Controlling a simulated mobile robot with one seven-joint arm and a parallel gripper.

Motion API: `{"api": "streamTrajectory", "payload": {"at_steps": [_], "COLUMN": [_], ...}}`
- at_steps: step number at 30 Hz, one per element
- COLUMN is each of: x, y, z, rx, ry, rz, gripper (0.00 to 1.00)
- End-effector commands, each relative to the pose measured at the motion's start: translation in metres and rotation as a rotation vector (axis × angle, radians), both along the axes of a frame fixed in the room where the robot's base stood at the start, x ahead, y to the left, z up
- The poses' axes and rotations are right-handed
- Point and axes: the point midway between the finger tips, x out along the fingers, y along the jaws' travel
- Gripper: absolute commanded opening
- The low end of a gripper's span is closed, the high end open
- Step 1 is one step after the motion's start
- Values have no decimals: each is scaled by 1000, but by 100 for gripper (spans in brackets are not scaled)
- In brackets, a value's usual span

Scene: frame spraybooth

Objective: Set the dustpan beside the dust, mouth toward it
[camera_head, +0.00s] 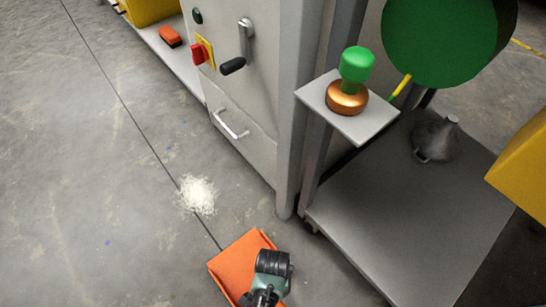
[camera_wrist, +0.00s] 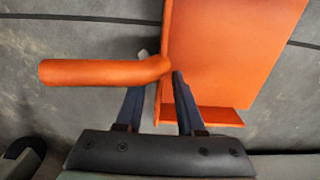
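The orange dustpan (camera_head: 236,262) is at the bottom of the head view, below the dust. The pale dust pile (camera_head: 198,194) lies on the floor across a dark seam. My gripper (camera_head: 270,275) is over the dustpan's right part. In the wrist view, the pan (camera_wrist: 235,50) fills the upper right and its round handle (camera_wrist: 95,72) runs left. My fingers (camera_wrist: 160,82) stand on either side of the pan's left wall, with a gap at the left finger. The handle hides part of that finger. I cannot tell whether the pan touches the floor.
A grey cabinet (camera_head: 255,120) with a handled drawer stands right of the dust. A grey cart (camera_head: 400,215) stands farther right, beside a small shelf (camera_head: 345,125) holding a green and copper object (camera_head: 347,98). The floor left of the dust is clear.

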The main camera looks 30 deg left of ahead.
Motion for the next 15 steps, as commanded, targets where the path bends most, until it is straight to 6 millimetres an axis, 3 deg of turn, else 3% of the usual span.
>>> {"api": "streamTrajectory", "payload": {"at_steps": [8, 15], "x": [0, 0], "y": [0, 0], "z": [2, 30], "rx": [0, 1], "ry": [0, -1], "rz": [0, 0], "gripper": [37, 37]}}
